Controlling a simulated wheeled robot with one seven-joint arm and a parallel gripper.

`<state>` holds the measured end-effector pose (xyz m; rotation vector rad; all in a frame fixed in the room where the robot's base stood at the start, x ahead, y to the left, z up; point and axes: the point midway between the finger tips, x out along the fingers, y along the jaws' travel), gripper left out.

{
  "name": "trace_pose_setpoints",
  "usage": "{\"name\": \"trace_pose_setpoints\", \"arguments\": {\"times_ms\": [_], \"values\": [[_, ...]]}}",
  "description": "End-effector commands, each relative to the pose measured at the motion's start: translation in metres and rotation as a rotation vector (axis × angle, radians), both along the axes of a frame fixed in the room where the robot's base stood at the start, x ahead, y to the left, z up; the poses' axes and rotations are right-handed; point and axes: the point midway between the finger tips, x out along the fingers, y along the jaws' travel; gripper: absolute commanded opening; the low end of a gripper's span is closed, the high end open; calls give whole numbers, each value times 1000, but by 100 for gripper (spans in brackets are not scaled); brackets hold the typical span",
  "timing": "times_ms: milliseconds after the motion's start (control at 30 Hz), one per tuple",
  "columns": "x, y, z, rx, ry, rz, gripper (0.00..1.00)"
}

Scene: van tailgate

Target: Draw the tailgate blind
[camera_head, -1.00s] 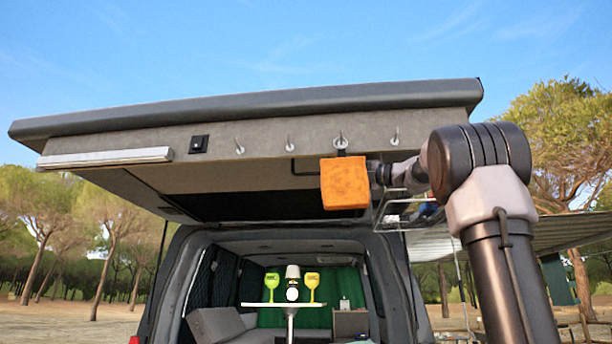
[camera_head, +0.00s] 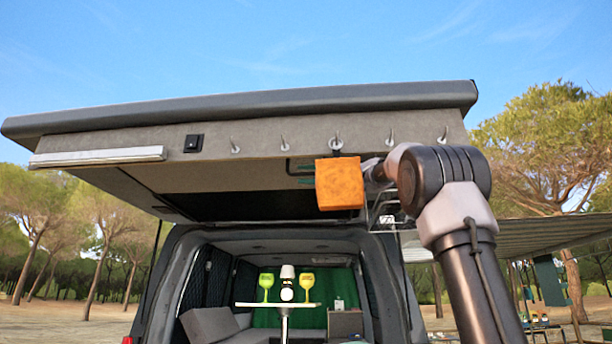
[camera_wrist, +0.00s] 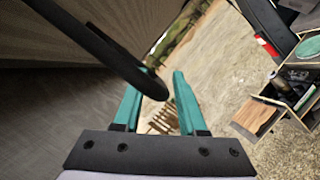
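The raised tailgate (camera_head: 240,101) spans the head view above the van's open rear. A black bar (camera_head: 289,165), which looks like a handle, hangs under the tailgate left of an orange block. My gripper (camera_head: 304,174) is mostly hidden behind that block; only its teal fingertips show beside the bar. In the wrist view, my gripper (camera_wrist: 156,79) is open, its two teal fingers apart. The rounded end of the black bar (camera_wrist: 115,58) reaches across in front of the gap, by the tips. I cannot tell whether they touch. No blind is clearly recognisable.
The orange block (camera_head: 340,183) hangs from a hook in front of my wrist. Several hooks and a white strip (camera_head: 97,157) line the tailgate edge. A table (camera_head: 284,306) with goblets stands inside the van. In the wrist view, wooden shelving (camera_wrist: 290,105) stands at right.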

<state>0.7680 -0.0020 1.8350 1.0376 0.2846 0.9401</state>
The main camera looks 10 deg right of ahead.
Motion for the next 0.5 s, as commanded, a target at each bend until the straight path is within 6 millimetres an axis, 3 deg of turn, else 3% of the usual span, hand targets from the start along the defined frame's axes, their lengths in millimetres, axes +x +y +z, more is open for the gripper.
{"name": "trace_pose_setpoints", "arguments": {"times_ms": [33,100,500], "values": [[0,0,0,0,0,0,18],[0,0,0,0,0,0,0],[0,0,0,-1,1,-1,0]]}}
